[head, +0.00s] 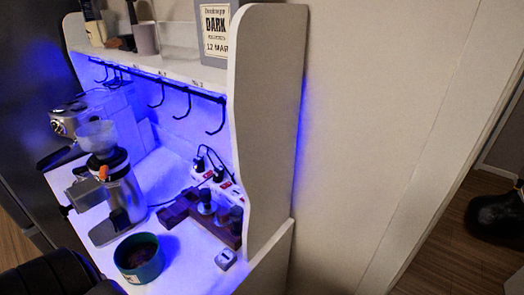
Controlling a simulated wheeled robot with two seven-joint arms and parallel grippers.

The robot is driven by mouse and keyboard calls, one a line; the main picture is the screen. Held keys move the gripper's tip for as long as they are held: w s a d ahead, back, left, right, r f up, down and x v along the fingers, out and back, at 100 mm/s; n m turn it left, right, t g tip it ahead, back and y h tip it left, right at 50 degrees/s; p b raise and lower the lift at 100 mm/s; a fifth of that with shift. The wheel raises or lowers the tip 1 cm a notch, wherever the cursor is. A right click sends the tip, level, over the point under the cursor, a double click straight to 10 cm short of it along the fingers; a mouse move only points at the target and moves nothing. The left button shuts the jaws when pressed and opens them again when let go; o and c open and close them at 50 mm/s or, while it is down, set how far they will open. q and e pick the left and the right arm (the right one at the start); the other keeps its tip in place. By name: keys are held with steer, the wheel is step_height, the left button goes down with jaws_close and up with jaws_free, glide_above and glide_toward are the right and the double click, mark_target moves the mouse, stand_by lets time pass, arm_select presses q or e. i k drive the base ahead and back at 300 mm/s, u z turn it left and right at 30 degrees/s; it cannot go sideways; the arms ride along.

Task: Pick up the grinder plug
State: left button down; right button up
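A white power strip (227,188) with red switches lies against the side panel inside the lit cabinet. Two black plugs sit in it: one farther back (199,164) and one nearer (218,174). Their cords loop up above the strip. A dark cord runs along the counter from behind the grinder (122,190) toward the strip. I cannot tell for sure which plug belongs to the grinder. The grinder is silver with a clear hopper on top.
A wooden stand (195,213) with tampers is in front of the strip. A dark green cup (139,258) and a small white block (226,259) are on the counter. Hooks (214,117) hang under the shelf. The tall white side panel (268,110) bounds the right.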

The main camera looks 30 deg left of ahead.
mark_target(218, 172)
steer(key=k, duration=0.5)
steer(key=u, duration=0.2)
steer(key=i, duration=0.35)
steer(key=u, duration=1.15)
